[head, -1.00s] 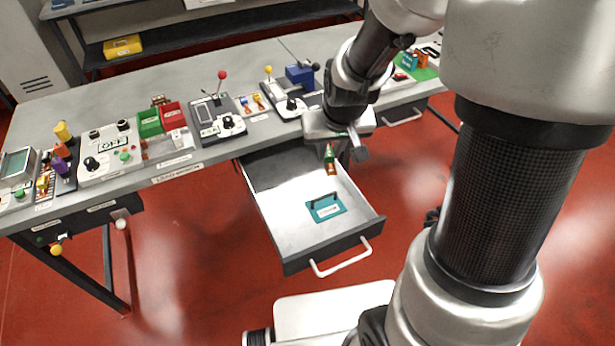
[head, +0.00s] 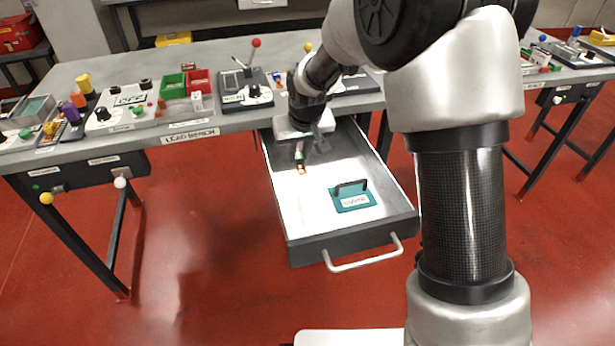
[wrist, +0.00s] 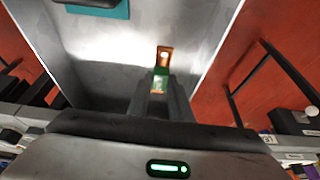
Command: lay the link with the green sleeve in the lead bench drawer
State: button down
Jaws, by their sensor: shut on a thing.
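The lead bench drawer (head: 306,228) is pulled open below the bench top. My gripper (head: 308,143) is over the back part of the drawer, pointing down. It is shut on the link with the green sleeve (wrist: 160,75), which has a copper end with a hole. In the head view the link's copper end (head: 301,169) shows below the fingers, over the drawer floor. The fingers (wrist: 163,95) hide the link's other end. I cannot tell whether the link touches the drawer floor.
A teal block with a dark handle and a white label (head: 353,199) lies in the front right of the drawer; its edge shows in the wrist view (wrist: 100,10). The bench top (head: 180,133) holds several devices and red and green bins. The drawer's front left is clear.

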aim_at(299, 179)
jog(key=shift+f+b, duration=0.65)
jog(key=shift+f, duration=2.75)
jog(key=shift+f, duration=0.25)
jog(key=c, duration=1.6)
grip_release()
jog(key=shift+r, duration=0.1)
